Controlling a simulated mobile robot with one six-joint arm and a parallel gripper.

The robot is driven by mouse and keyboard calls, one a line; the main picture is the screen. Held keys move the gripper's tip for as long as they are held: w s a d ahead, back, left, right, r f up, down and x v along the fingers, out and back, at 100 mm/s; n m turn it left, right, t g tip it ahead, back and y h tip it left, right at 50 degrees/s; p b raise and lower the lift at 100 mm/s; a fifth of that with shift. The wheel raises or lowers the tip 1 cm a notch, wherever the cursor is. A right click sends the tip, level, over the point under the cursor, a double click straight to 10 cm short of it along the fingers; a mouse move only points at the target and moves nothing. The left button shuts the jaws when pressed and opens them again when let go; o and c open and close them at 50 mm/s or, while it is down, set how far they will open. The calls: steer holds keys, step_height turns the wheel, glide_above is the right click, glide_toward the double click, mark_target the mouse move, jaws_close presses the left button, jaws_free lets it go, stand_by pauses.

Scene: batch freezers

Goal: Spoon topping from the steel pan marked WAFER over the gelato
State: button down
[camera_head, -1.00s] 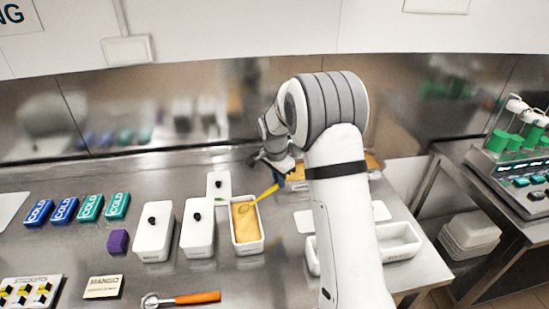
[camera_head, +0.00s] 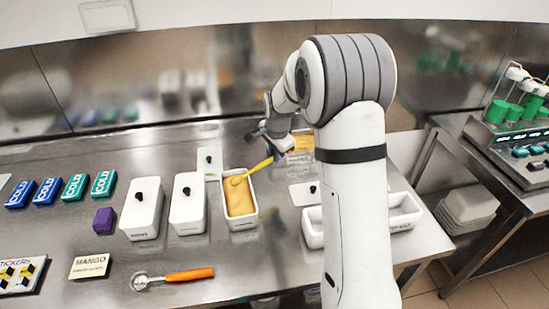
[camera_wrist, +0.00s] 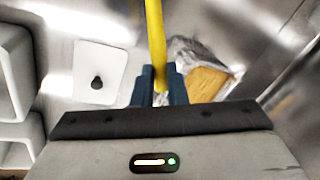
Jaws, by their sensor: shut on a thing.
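My gripper (camera_head: 274,148) is shut on the yellow handle of a spoon (camera_head: 262,164), which also shows between the jaws in the wrist view (camera_wrist: 155,40). The handle slants down to the left, and its lower end is over the open white tub (camera_head: 229,215) of orange-yellow gelato (camera_head: 240,197). I cannot tell whether it touches the gelato or carries topping. A steel pan with tan contents (camera_head: 303,143) stands behind my arm, partly hidden. Its tan contents also show right of the gripper in the wrist view (camera_wrist: 206,82). No WAFER mark is readable.
Two lidded white tubs (camera_head: 143,208) (camera_head: 188,203) stand left of the gelato. A loose white lid (camera_head: 209,158) lies behind. An orange-handled scoop (camera_head: 188,275), a MANGO card (camera_head: 90,266) and a purple block (camera_head: 104,221) lie nearer. Another white tub (camera_head: 403,212) stands right of my arm.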

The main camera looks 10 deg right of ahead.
steer(key=shift+s+d+f+t+b, duration=0.1)
steer(key=shift+s+f+t+b, duration=0.3)
steer(key=shift+b, duration=0.85)
steer(key=t+b, duration=0.1)
steer(key=b, duration=0.3)
steer(key=t+y+b, duration=0.1)
steer(key=b, duration=0.3)
steer(key=shift+s+d, duration=0.2)
steer(key=t+b, duration=0.1)
steer(key=b, duration=0.5)
steer(key=t+y+b, duration=0.1)
steer(key=b, duration=0.5)
steer(key=s+f+t+y+b, duration=0.1)
steer(key=b, duration=0.5)
steer(key=shift+d+m+t+b, duration=0.3)
steer(key=shift+t, duration=0.1)
steer(key=t+b, duration=0.1)
steer(key=b, duration=0.6)
steer(key=f+t+y+b, duration=0.1)
steer(key=t+b, duration=0.1)
steer(key=b, duration=0.4)
steer(key=t+y+b, duration=0.1)
steer(key=b, duration=0.6)
steer(key=shift+s+d+f+b, duration=0.2)
steer(key=shift+s+f+b, duration=0.15)
steer(key=shift+s, duration=0.05)
steer(key=shift+t+y, duration=0.4)
steer(key=shift+t, duration=0.3)
steer(key=shift+s, duration=0.15)
